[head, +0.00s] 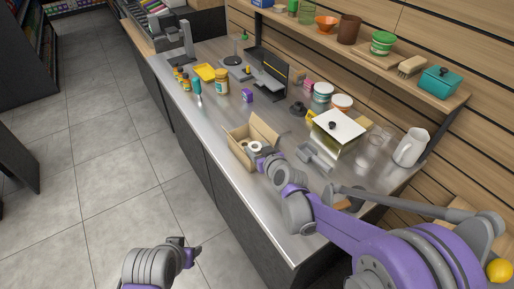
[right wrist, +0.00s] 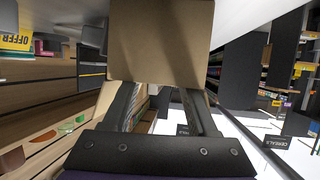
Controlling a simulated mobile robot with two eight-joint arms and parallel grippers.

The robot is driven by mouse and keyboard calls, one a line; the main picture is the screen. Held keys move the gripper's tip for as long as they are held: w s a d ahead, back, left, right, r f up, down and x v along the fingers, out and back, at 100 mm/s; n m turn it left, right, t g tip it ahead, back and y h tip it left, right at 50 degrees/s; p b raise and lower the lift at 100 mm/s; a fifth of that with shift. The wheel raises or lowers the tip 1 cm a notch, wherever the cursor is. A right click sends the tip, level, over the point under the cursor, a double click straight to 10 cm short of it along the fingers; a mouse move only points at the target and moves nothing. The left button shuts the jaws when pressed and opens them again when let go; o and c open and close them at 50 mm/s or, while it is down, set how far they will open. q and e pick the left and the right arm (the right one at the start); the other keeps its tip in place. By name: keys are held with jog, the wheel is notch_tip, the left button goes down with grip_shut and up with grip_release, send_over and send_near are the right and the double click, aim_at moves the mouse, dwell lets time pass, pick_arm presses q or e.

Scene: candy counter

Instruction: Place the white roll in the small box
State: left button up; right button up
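The small box (head: 238,157) is an open brown cardboard box with raised flaps near the counter's front edge. A white roll (head: 254,147) with a dark centre shows at its opening, right by my right gripper (head: 262,157); I cannot tell if it touches the box floor. In the right wrist view a cardboard panel of the box (right wrist: 160,40) hides the fingertips. The two dark fingers (right wrist: 158,100) stand apart, but whether they grip anything is hidden. My left gripper (head: 190,246) is over the floor, away from the counter, with its fingers apart and empty.
Left of the box are a purple pack (head: 247,95), jars (head: 222,82) and a teal bottle (head: 197,87). Right are a grey scoop-like item (head: 315,157), a lidded glass container (head: 338,125) and a white pitcher (head: 411,148). A wooden shelf (head: 375,60) hangs behind.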

jog(key=o, duration=0.4)
jog(key=shift+c, duration=0.2)
pick_arm(q)
jog(key=shift+w+r, duration=0.1)
pick_arm(e)
jog(key=shift+s+d+r+p, duration=0.15)
jog(key=shift+s+r+p, duration=0.15)
jog(key=shift+r, duration=0.5)
pick_arm(q)
jog(key=shift+w+r+p, duration=0.35)
jog(key=shift+r, duration=0.45)
pick_arm(e)
jog(key=v, duration=1.1)
